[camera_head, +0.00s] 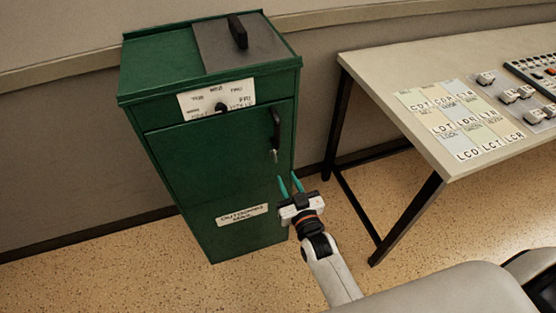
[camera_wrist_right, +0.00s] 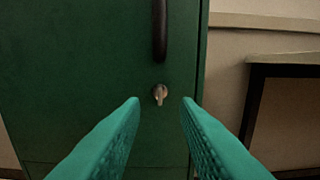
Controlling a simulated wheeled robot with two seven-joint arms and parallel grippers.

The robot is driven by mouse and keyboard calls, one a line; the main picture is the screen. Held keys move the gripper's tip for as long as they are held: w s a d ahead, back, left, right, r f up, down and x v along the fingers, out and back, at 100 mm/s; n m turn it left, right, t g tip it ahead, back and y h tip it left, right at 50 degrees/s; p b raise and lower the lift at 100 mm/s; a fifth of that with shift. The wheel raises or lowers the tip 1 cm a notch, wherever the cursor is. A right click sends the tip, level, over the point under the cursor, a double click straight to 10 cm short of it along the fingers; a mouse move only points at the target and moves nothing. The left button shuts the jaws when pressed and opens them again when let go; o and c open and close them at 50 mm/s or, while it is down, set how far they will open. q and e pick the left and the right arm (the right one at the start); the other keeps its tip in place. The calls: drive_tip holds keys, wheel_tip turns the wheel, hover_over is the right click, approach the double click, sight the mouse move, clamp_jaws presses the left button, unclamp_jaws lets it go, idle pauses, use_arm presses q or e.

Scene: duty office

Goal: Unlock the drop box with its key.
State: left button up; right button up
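The green drop box (camera_head: 222,165) stands at the left of the table, with a black door handle (camera_head: 276,128) on its front. A small metal key (camera_head: 274,155) sits at the lock below the handle. It also shows in the right wrist view (camera_wrist_right: 160,93), between and beyond the fingertips. My right gripper (camera_head: 290,178) is open and empty in front of the box, a little below and short of the key. Its teal fingers (camera_wrist_right: 160,100) stand apart on both sides of the key in the right wrist view. My left gripper is not in view.
A table (camera_head: 400,70) with dark legs stands to the right of the box, bearing letter cards (camera_head: 458,125) and small grey blocks (camera_head: 510,95). A dial (camera_head: 221,106) and a label are on the box's upper front. Speckled floor lies free before the box.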

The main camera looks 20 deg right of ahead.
sight(276, 157)
drive_tip(key=w, duration=0.8)
drive_tip(key=shift+w+a+f, duration=0.1)
drive_tip(key=shift+w+a, duration=0.05)
drive_tip(key=shift+w, duration=0.1)
clamp_jaws()
